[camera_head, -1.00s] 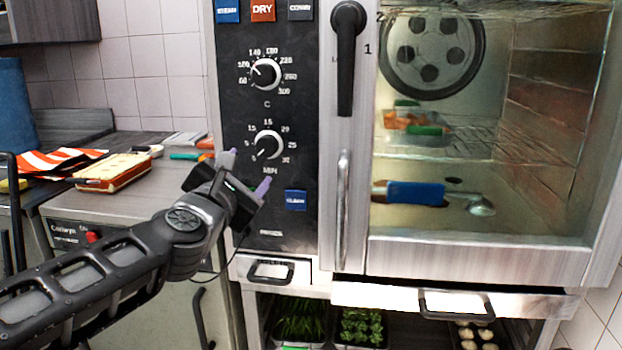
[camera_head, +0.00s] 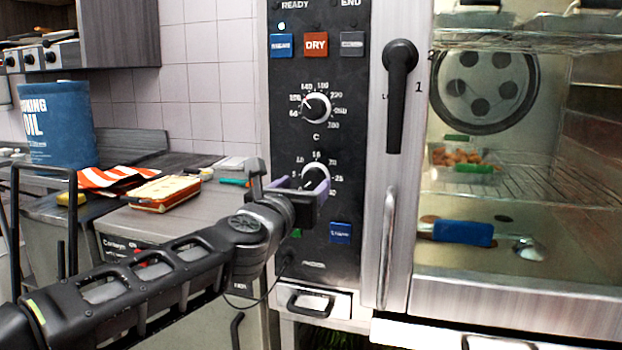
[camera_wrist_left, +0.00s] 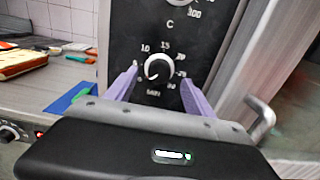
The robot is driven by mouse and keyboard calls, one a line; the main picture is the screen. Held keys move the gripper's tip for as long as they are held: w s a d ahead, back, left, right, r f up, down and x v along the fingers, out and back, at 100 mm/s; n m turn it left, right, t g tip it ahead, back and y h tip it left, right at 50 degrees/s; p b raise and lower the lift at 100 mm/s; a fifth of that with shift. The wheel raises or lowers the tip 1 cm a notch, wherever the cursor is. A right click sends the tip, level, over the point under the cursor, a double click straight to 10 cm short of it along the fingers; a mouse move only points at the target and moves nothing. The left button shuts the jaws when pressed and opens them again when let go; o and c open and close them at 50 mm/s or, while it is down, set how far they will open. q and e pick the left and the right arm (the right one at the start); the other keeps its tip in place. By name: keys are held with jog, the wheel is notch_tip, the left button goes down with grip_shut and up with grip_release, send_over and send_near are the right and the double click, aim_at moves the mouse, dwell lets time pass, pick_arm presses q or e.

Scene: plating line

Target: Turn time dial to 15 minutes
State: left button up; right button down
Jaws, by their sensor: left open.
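The time dial (camera_head: 315,177), a round knob with a light rim on the black oven panel, is partly covered by my left gripper (camera_head: 291,182) in the head view. In the left wrist view the time dial (camera_wrist_left: 158,69) appears between the two purple fingertips of my left gripper (camera_wrist_left: 159,80). The fingers are open, one on each side of it; I cannot tell whether they touch it. Its pointer looks turned to the lower left, away from the 15 mark at the top. My right gripper is not in view.
The temperature dial (camera_head: 317,107) sits above the time dial, and a blue button (camera_head: 340,232) below. The black door handle (camera_head: 399,95) and steel bar (camera_head: 386,250) stand to the right. A counter (camera_head: 185,222) with a sandwich-like item (camera_head: 165,193) lies left.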

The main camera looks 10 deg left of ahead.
aim_at(312, 178)
pick_arm(q)
jog(key=w+p, duration=0.1)
jog(key=w, duration=0.4)
jog(key=shift+d, duration=0.15)
jog(key=c, duration=1.3)
jog(key=shift+c, duration=0.2)
